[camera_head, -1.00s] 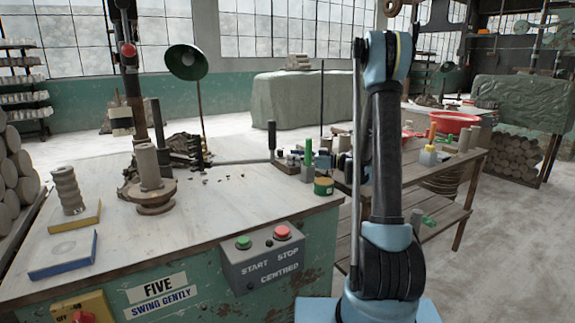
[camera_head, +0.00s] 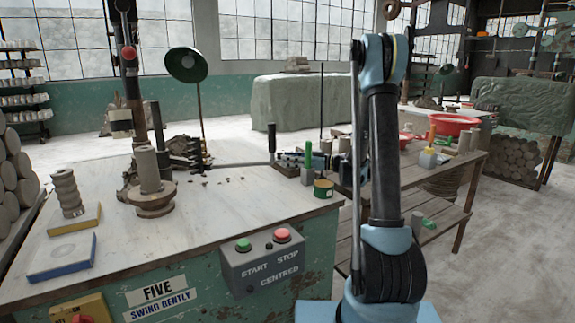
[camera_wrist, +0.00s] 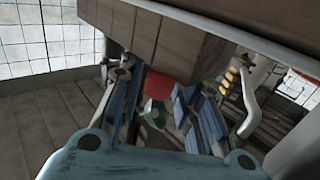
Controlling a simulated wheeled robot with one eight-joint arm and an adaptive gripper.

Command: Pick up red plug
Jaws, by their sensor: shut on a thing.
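The red plug (camera_wrist: 160,85) shows in the wrist view as a plain red shape between the blue fingers of my gripper (camera_wrist: 160,103). The fingers are shut on it, one on each side. Part of the plug is hidden by the fingers and the wooden block above. A green and white piece (camera_wrist: 153,113) shows just below the red. In the head view I cannot make out the red plug, and my upright arm covers part of the bench.
A wooden block (camera_wrist: 165,40) is close above the fingers in the wrist view.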

